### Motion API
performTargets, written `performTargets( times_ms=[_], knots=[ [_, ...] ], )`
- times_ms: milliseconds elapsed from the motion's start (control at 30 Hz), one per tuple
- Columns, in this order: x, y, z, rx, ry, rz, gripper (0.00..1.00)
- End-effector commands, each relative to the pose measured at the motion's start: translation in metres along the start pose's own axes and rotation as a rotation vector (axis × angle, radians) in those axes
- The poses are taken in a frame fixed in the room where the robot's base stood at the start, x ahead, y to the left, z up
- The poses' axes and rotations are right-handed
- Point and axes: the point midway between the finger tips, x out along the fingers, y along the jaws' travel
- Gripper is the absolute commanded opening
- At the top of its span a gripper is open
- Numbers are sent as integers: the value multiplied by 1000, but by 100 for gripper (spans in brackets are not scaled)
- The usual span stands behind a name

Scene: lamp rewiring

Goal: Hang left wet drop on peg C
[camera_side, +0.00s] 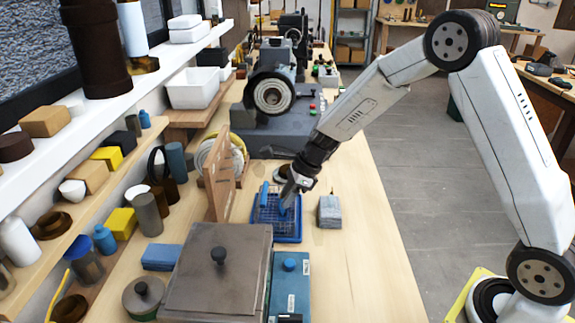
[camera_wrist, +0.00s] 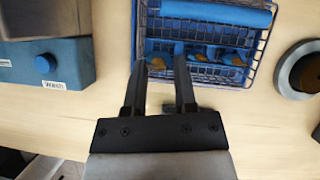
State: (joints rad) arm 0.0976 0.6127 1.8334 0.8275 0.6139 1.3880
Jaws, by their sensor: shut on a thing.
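A blue wire basket (camera_side: 262,232) stands on the bench in the side view; it also shows at the top of the wrist view (camera_wrist: 262,45). Small amber drops lie in a row inside it, including a middle drop (camera_wrist: 200,57) and a right drop (camera_wrist: 239,60). My gripper (camera_wrist: 160,62) reaches over the near basket edge, its fingertips closed about the left drop (camera_wrist: 156,64), which the fingers partly hide. In the side view my gripper (camera_side: 295,186) points down at the basket. An upright wooden board (camera_side: 217,185) stands left of the basket; I cannot make out any peg letters.
A grey block (camera_side: 330,212) sits right of the basket. Bench space right of the grey block is clear.

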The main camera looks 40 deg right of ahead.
Motion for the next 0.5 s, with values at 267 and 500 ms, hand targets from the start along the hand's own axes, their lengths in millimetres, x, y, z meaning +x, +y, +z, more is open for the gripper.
performTargets(
  times_ms=[267, 500],
  knots=[
    [-12, 0, 7, -1, -1, -1, 11],
    [-18, 0, 10, -1, 0, -1, 11]
  ],
)
